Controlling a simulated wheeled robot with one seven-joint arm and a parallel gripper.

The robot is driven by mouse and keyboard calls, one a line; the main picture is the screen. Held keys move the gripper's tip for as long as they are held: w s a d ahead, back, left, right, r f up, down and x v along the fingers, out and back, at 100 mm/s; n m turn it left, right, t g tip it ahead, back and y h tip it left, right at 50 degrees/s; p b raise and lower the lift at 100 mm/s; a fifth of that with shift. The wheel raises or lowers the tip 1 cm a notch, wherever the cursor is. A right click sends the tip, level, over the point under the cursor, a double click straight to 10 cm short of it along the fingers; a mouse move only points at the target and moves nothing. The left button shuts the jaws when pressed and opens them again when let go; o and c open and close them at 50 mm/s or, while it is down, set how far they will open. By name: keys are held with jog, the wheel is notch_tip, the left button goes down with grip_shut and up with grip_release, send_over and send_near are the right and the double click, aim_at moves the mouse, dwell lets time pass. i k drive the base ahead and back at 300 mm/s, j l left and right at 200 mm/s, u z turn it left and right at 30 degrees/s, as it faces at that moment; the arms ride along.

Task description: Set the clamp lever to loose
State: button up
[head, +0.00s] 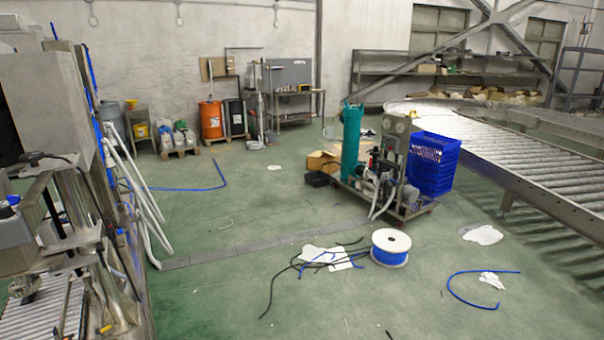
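A lance machine or rig stands at the left edge in the head view, with a metal frame (80,205) cut off by the picture's left side. A black lever-like part (45,158) sits on top of the frame. A thin rod with a yellow piece (104,329) is low on the same frame. I cannot tell which of these, if any, is the clamp lever, or whether it is set tight or loose. My gripper is not in view.
A blue cable spool (390,256), loose black hoses (275,285) and a blue hose (452,288) lie on the green floor. A pump cart (405,205) and blue crates (432,165) stand mid-right, before a roller conveyor (520,160). White pipes (138,185) lean by the rig.

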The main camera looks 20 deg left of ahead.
aim_at(102, 259)
jog(key=i+j+u, duration=0.2)
jog(key=u, duration=0.25)
jog(key=i+j+u, duration=0.1)
jog(key=i+u, duration=0.15)
jog(key=u, duration=0.2)
jog(key=i+u, duration=0.2)
jog(key=u, duration=0.25)
jog(key=i+u, duration=0.25)
jog(key=u, duration=0.2)
jog(key=i+j+u, duration=0.2)
jog(key=i+u, duration=0.2)
jog(key=i, duration=0.2)
